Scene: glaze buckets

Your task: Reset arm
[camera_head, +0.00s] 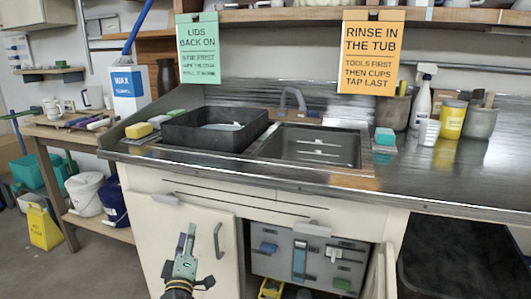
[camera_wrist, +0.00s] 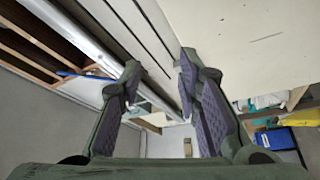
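My gripper (camera_head: 186,240) is in front of the pale cabinet door (camera_head: 150,225) below the counter, near the bottom of the head view. In the wrist view, its two purple-padded fingers (camera_wrist: 160,75) stand apart with nothing between them. The gripper is open and empty. The arm behind it runs out of the bottom of the head view.
The dark counter (camera_head: 460,180) is above my gripper, with a sink (camera_head: 310,145) and a black tub (camera_head: 215,128). The door's handle (camera_head: 217,240) is just right of my gripper. An open bay with a tool panel (camera_head: 310,262) is further right. Grey floor (camera_head: 85,270) shows left.

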